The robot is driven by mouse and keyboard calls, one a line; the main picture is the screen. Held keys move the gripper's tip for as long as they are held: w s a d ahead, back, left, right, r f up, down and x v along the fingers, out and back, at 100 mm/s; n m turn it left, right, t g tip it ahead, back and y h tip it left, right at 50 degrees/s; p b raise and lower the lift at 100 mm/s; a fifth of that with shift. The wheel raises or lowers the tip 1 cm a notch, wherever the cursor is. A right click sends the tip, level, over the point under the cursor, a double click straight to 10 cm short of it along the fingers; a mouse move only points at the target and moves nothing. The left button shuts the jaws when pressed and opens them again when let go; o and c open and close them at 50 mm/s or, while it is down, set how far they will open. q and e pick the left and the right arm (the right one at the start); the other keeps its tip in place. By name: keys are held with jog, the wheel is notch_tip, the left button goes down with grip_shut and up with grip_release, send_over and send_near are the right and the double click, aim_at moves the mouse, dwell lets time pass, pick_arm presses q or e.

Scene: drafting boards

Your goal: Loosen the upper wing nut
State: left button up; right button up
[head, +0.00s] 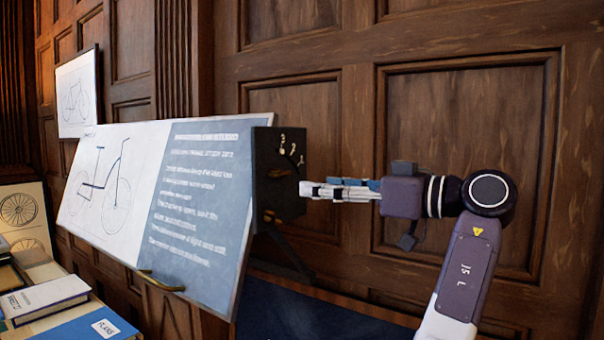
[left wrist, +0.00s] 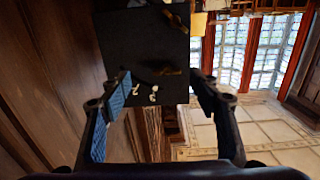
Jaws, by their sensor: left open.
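A dark plate (head: 263,155) stands at the right end of the tilted drafting board (head: 125,185). The brass upper wing nut (head: 278,172) is on its face, below small white marks (head: 293,148). In the left wrist view the upper wing nut (left wrist: 160,70) shows between and beyond the fingertips, beside the white marks (left wrist: 153,95). A second, lower wing nut (left wrist: 176,18) is at the top of that view. My left gripper (head: 303,189) points left at the plate. In the left wrist view it (left wrist: 162,80) is open, with nothing held. My right gripper is not in view.
A wood-panelled wall (head: 460,110) runs close behind the board and arm. Books (head: 45,298) lie at the lower left, near a framed wheel drawing (head: 22,212). A brass piece (head: 160,281) is on the board's lower edge.

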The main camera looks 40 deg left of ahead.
aim_at(285, 173)
pick_arm(q)
jog(key=shift+n, duration=0.3)
jog(key=a, duration=0.2)
jog(key=s+a+r+p, duration=0.1)
jog(key=a, duration=0.2)
jog(key=a+r+p, duration=0.1)
jog(key=a, duration=0.1)
jog(key=shift+s+a, duration=0.25)
jog(key=shift+s, duration=0.1)
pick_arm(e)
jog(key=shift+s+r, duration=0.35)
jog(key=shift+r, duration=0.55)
pick_arm(q)
jog(key=shift+c, duration=0.3)
jog(key=c, duration=1.1)
